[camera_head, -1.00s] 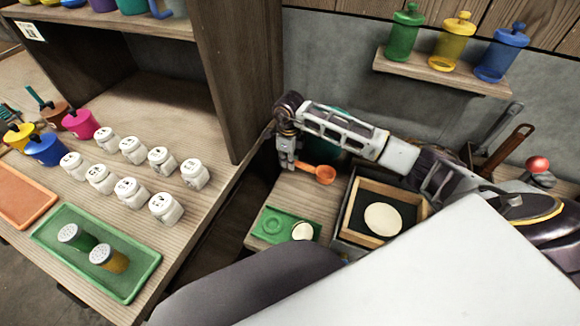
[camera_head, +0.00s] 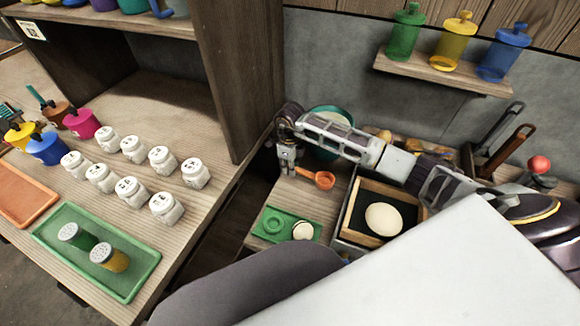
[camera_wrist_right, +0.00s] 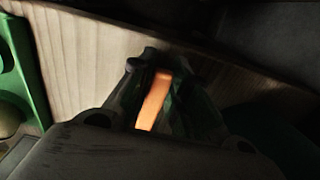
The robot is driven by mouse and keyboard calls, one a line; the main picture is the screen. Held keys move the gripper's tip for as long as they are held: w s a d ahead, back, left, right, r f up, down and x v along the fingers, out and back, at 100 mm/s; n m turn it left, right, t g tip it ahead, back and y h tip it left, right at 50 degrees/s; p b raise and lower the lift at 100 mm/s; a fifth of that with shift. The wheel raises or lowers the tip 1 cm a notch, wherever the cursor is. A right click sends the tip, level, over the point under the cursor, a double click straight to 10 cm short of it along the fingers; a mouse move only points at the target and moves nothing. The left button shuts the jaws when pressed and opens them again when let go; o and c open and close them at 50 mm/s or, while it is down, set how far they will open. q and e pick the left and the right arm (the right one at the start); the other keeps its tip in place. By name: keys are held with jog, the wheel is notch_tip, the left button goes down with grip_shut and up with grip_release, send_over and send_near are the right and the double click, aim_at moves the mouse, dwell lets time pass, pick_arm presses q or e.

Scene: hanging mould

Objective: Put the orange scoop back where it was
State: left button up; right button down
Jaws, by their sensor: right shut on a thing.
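The orange scoop (camera_head: 324,180) is held by its handle in my right gripper (camera_head: 288,172), its bowl pointing right. It is over the small wooden table left of the wooden box; I cannot tell whether it touches the surface. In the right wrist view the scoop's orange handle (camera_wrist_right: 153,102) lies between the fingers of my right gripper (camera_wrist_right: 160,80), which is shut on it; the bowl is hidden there. A teal-rimmed bowl (camera_head: 318,113) stands behind my right forearm, partly hidden. My left gripper is not in view.
A green tray (camera_head: 262,238) with a pale round piece lies in front of the scoop. A wooden box (camera_head: 416,204) with a pale round lump stands to the right. White jars and a green tray (camera_head: 152,259) with shakers fill the left table. A shelf (camera_head: 440,80) holds canisters.

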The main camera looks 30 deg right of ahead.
jog(key=shift+f, duration=0.1)
jog(key=c, duration=1.6)
grip_release()
jog(key=shift+o, duration=1.3)
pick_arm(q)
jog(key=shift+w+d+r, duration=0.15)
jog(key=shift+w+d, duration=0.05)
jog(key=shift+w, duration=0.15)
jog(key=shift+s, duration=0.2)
